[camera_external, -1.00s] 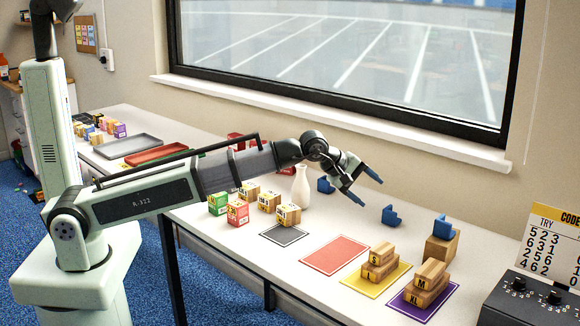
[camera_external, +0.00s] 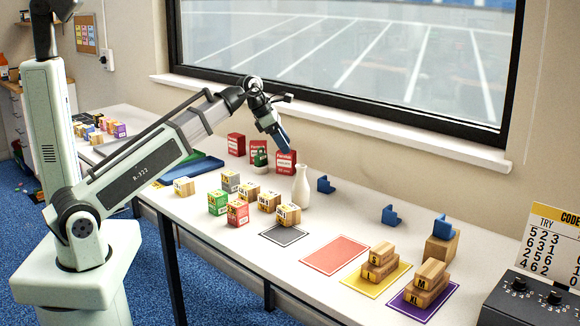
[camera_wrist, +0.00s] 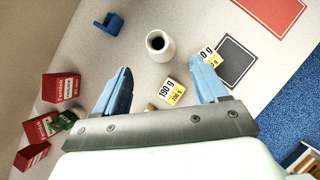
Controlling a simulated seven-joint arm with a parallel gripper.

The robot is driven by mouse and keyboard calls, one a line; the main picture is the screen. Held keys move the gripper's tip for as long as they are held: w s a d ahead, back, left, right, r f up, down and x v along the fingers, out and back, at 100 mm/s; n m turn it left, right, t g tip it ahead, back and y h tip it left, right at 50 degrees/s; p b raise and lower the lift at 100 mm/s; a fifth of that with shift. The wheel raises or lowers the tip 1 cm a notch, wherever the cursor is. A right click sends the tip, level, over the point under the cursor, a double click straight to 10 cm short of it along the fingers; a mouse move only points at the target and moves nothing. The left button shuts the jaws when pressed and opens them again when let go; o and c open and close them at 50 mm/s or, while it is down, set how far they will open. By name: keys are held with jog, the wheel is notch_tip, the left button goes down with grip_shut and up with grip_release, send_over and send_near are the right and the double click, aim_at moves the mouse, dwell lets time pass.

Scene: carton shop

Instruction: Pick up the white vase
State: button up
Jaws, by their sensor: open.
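The white vase (camera_external: 301,187) stands upright on the white table, behind the grey mat, in the external view. In the wrist view the vase (camera_wrist: 159,46) shows from above with its dark round mouth, ahead of and between the two blue fingers. My gripper (camera_external: 286,146) is above and slightly left of the vase in the external view, pointing down, with a gap to it. In the wrist view my gripper (camera_wrist: 163,80) has its fingers wide apart with nothing held between them.
Labelled blocks stand left of the vase, including a block (camera_external: 288,214) close to it. A blue bracket (camera_external: 325,185) is to the right. The red mat (camera_external: 335,255) is bare.

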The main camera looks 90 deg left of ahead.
aim_at(305, 179)
jog(key=shift+x, duration=6.8)
jog(key=shift+s+a, duration=0.1)
jog(key=shift+a, duration=0.05)
jog(key=shift+c, duration=0.2)
grip_shut()
